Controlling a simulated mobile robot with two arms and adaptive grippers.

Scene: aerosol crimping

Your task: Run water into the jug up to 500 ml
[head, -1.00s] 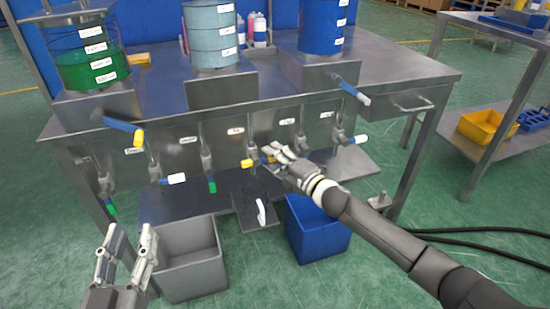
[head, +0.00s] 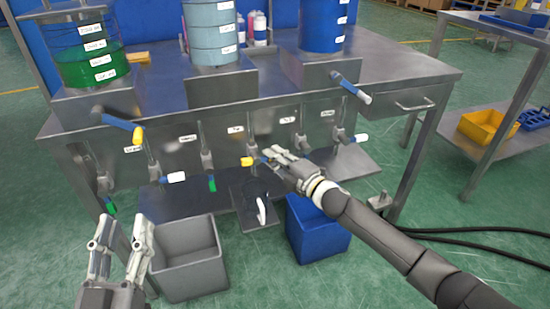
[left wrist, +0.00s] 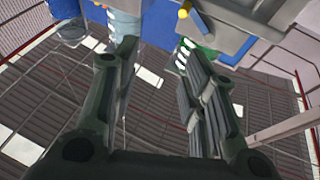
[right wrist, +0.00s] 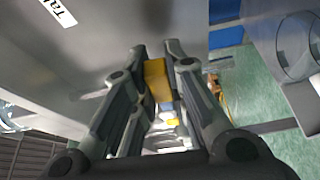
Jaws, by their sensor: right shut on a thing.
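The jug (head: 262,211) stands on a small dark plate below the middle tap; its white handle faces me. Its body is dark and see-through in the head view, and I cannot read a water level. The middle tap has a yellow lever (head: 247,161), which lies sideways. My right gripper (head: 272,157) is at this lever. In the right wrist view the fingers are shut on the yellow lever (right wrist: 157,79). No water stream can be made out. My left gripper (head: 122,232) is open and empty, low at the left, in front of the grey bin.
A grey bin (head: 212,243) and a blue bin (head: 318,240) stand on the floor below the bench (head: 410,72). Other taps with white, green and blue levers flank the middle one. Drums of liquid stand on top. Black hoses (head: 470,233) lie on the right.

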